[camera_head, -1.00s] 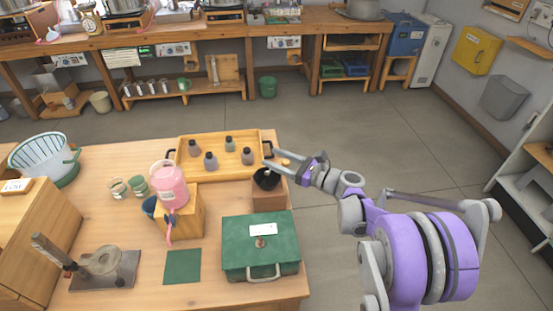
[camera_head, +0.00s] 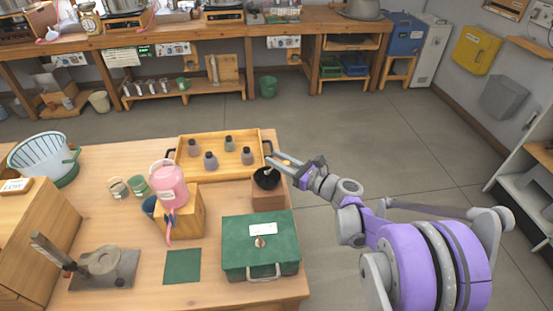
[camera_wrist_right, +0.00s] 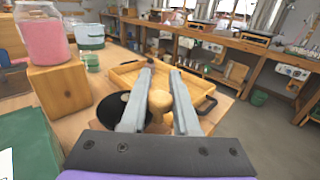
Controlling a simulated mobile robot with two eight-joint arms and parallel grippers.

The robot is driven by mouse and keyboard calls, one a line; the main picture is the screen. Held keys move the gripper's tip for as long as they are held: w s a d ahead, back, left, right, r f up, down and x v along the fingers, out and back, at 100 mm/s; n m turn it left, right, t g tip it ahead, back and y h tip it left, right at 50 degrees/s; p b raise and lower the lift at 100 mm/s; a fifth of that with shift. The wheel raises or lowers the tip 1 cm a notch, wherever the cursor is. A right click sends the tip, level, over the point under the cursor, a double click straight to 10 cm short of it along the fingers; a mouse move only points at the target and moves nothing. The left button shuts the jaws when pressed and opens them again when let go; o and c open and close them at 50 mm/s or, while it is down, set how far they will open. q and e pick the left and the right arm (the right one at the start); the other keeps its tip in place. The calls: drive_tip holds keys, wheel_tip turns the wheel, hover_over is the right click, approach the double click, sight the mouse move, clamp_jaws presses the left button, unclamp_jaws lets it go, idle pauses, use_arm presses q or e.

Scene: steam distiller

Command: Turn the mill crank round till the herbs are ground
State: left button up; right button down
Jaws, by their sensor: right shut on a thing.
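The mill (camera_head: 268,197) is a small wooden box with a black bowl-shaped top, standing at the right edge of the wooden table. In the right wrist view its dark top (camera_wrist_right: 112,108) shows left of the fingers. My right gripper (camera_head: 275,160) is at the far side of the mill's top. In the right wrist view my right gripper (camera_wrist_right: 160,85) has its two fingers on either side of the crank's round wooden knob (camera_wrist_right: 158,101) and is shut on it. The herbs inside the mill cannot be made out. My left gripper is not in view.
A wooden tray (camera_head: 187,173) with several small grey bottles lies just behind the mill. A green box (camera_head: 240,262) stands in front of it. A pink jar (camera_head: 168,187) on a wooden block is to the left. Open floor lies to the right.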

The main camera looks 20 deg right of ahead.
drive_tip(key=shift+s+m+t+h, duration=0.35)
drive_tip(key=shift+m+h, duration=0.4)
drive_tip(key=shift+h, duration=0.4)
drive_tip(key=shift+s+m+t+h, duration=0.2)
drive_tip(key=shift+m+t+h, duration=0.2)
drive_tip(key=shift+m+h, duration=0.55)
drive_tip(key=shift+s+m+t+h, duration=0.35)
drive_tip(key=shift+m+h, duration=0.25)
drive_tip(key=shift+h, duration=0.7)
drive_tip(key=shift+d, duration=0.1)
drive_tip(key=c, duration=0.7)
unclamp_jaws()
drive_tip(key=s, duration=0.7)
drive_tip(key=s+d, duration=0.1)
drive_tip(key=s, duration=0.2)
drive_tip(key=shift+s, duration=0.35)
